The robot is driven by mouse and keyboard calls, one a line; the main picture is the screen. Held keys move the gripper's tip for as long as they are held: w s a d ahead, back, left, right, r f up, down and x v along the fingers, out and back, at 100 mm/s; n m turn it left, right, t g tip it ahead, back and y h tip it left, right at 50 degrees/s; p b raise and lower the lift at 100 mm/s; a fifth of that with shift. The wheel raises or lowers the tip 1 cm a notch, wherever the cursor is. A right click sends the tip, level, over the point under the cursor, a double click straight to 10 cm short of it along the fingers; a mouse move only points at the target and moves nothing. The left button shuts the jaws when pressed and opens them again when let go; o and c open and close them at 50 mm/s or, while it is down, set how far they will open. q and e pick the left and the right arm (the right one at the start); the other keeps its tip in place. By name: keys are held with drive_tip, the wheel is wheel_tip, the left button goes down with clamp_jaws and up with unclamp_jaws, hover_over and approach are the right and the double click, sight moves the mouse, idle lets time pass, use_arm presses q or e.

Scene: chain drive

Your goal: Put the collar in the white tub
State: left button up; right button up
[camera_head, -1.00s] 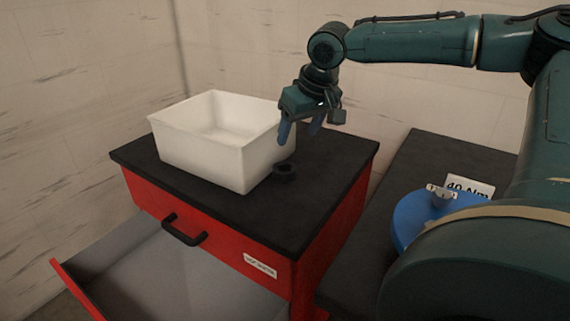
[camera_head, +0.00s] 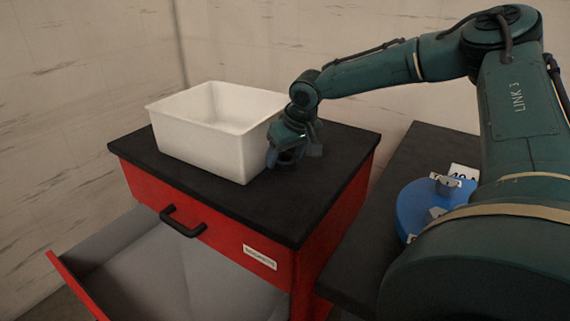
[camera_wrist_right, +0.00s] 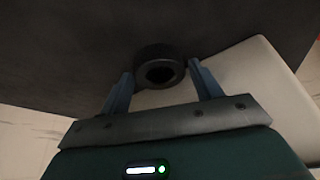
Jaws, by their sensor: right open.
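The collar (camera_wrist_right: 160,66), a short black ring with a hole, lies on the black cabinet top. In the right wrist view it is between the fingertips of my right gripper (camera_wrist_right: 161,72), with a finger on either side. In the head view my right gripper (camera_head: 280,158) is down at the cabinet top, beside the near right corner of the white tub, and largely hides the collar. The gripper is open. The white tub (camera_head: 200,145) stands upright on the cabinet, and no collar shows in its visible interior. My left gripper is out of view.
The red cabinet (camera_head: 225,238) has a black top and an open, empty-looking drawer (camera_head: 165,270) at the front. To the right, a dark surface (camera_head: 400,170) carries a blue round object (camera_head: 415,208) and a white label. The front of the cabinet top is clear.

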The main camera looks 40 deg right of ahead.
drive_tip(key=shift+c, duration=0.2)
drive_tip(key=c, duration=1)
